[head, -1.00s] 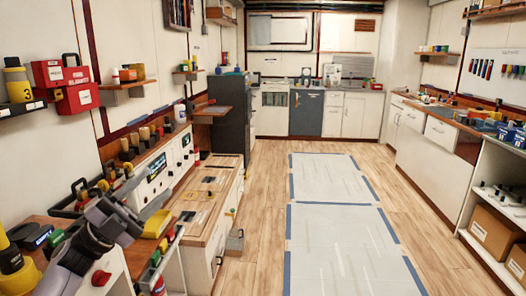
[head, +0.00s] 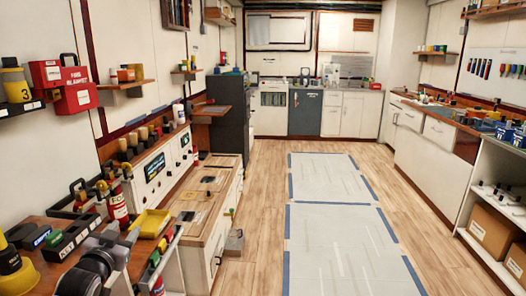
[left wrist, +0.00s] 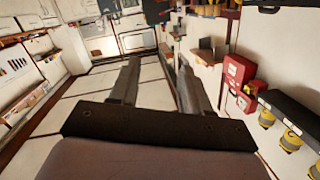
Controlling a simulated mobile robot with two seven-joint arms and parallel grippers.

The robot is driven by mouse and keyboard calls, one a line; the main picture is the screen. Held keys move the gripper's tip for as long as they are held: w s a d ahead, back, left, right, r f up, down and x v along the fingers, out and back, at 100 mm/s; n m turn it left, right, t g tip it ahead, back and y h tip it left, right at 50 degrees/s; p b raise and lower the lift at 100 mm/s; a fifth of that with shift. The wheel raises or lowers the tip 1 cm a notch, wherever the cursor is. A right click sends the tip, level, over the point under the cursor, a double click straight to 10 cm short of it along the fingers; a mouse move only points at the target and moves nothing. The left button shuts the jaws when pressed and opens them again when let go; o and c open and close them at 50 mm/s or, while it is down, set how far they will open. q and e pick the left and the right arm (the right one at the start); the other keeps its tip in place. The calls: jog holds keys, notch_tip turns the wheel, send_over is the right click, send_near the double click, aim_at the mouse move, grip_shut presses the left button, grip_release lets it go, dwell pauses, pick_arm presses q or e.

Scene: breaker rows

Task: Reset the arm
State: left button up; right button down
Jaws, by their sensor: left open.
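My left arm (head: 98,268) comes in at the bottom left of the head view, over the near end of the left workbench. In the left wrist view my left gripper (left wrist: 158,88) is open, its two dark fingers apart with nothing between them. The fingers point out into the room, with floor and far cabinets beyond. My right gripper is in neither view.
Beside my arm, the bench holds a yellow bin (head: 151,223), a red bottle (head: 117,205) and black trays (head: 75,236). Red wall boxes (head: 72,84) hang above; they also show in the left wrist view (left wrist: 238,75). The floor mats (head: 335,235) are clear.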

pick_arm(q)
jog(key=s+d+f+g+h, duration=0.1)
jog(key=s+d+f, duration=0.2)
jog(key=s+f, duration=0.15)
jog(key=s+d+f+g, duration=0.1)
jog(key=s+d+f, duration=0.1)
jog(key=s+f, duration=0.3)
jog(key=s+d+f+g, duration=0.1)
jog(key=s+d+f, duration=0.2)
jog(key=s, duration=0.5)
jog(key=s+d+f+g+h, duration=0.1)
jog(key=s+d+f+g, duration=0.1)
jog(key=s+f, duration=0.4)
jog(key=s+d+f+g+h, duration=0.1)
jog(key=s+d+f, duration=0.3)
jog(key=s, duration=0.8)
jog(key=shift+d+f+n, duration=0.3)
jog(key=shift+f, duration=0.3)
jog(key=shift+c, duration=0.5)
jog(key=shift+a, duration=0.1)
